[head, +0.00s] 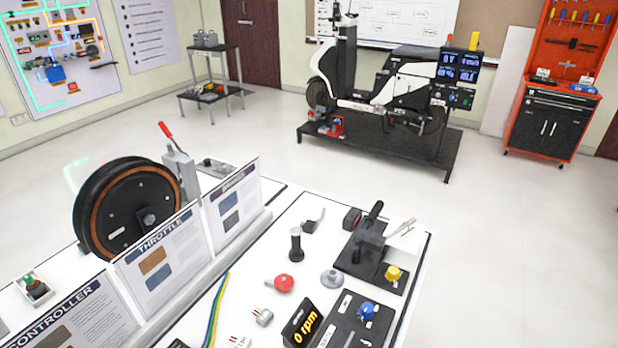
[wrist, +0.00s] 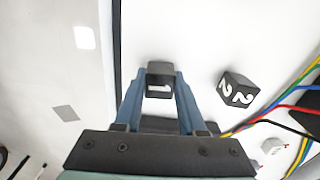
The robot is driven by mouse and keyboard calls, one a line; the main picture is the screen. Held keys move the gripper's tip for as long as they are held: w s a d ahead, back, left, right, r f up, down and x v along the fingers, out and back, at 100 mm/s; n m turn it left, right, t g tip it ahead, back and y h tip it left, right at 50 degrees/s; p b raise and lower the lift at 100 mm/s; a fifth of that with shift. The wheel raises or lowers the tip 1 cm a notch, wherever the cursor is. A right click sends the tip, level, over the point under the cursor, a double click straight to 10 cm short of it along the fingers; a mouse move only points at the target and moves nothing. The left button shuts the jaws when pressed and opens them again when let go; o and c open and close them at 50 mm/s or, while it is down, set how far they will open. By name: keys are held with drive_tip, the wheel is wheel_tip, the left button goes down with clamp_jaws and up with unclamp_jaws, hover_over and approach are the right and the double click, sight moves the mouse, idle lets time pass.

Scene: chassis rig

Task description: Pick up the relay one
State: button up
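In the wrist view, a small black block with a white mark like a 1, relay one (wrist: 160,72), sits between the tips of my gripper (wrist: 161,80). The two blue fingers lie close against its left and right sides with no visible gap, and the gripper looks shut on it. Whether the block touches the white surface below cannot be told. A similar black block marked 2 (wrist: 237,88) stands apart to its right. The head view shows neither my gripper nor these blocks clearly.
Coloured wires (wrist: 296,95) lie right of the blocks in the wrist view. In the head view, the white bench (head: 335,225) carries a wheel (head: 128,208), upright sign panels (head: 162,258) and several small parts. A scooter rig (head: 385,95) stands behind across open floor.

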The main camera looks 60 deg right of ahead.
clamp_jaws()
drive_tip(key=shift+r, duration=0.1)
